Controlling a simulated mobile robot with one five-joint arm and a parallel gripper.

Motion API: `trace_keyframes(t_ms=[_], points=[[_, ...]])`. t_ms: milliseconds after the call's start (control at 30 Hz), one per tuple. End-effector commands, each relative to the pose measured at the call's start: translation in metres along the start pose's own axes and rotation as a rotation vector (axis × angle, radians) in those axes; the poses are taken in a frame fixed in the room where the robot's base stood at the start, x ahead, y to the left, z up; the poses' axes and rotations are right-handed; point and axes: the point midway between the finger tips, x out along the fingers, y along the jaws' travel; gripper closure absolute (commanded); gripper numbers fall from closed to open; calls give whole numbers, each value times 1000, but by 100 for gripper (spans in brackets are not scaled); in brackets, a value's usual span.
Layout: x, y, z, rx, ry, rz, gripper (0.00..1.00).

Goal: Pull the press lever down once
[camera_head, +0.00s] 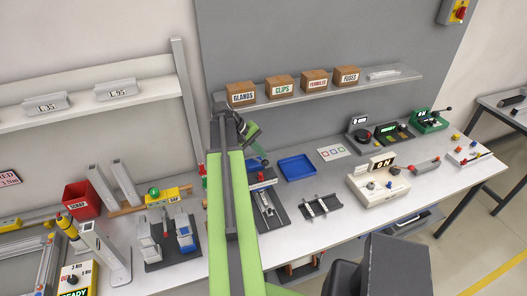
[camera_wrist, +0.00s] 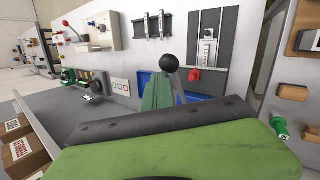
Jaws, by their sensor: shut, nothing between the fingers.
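My gripper (camera_head: 259,157) is at the far end of my green arm, over the back part of the bench, and is shut on nothing. In the wrist view its green fingers (camera_wrist: 157,90) point away from the camera. A lever with a black ball knob (camera_wrist: 168,62) and a thin grey rod stands close beside them, to the right. I cannot tell whether they touch. The lever's foot is hidden behind my gripper's dark edge. In the head view my arm covers this spot, so the lever and its press do not show clearly.
A blue tray (camera_head: 297,167) lies right of my gripper. A dark fixture with a red knob (camera_wrist: 194,75) is near the lever in the wrist view. A shelf (camera_head: 350,88) with several labelled boxes hangs behind. A white control box (camera_head: 378,183) stands farther right.

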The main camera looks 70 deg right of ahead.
Motion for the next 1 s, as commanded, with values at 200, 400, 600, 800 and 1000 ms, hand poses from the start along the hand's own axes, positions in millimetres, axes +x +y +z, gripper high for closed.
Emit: trace_keyframes(t_ms=[200,400,600,800,1000], points=[[-11,8,-7,0,0,0,100],[-20,14,-13,0,0,0,100],[-25,18,-18,0,0,0,100],[-24,17,-17,0,0,0,100],[-30,22,-21,0,0,0,100]])
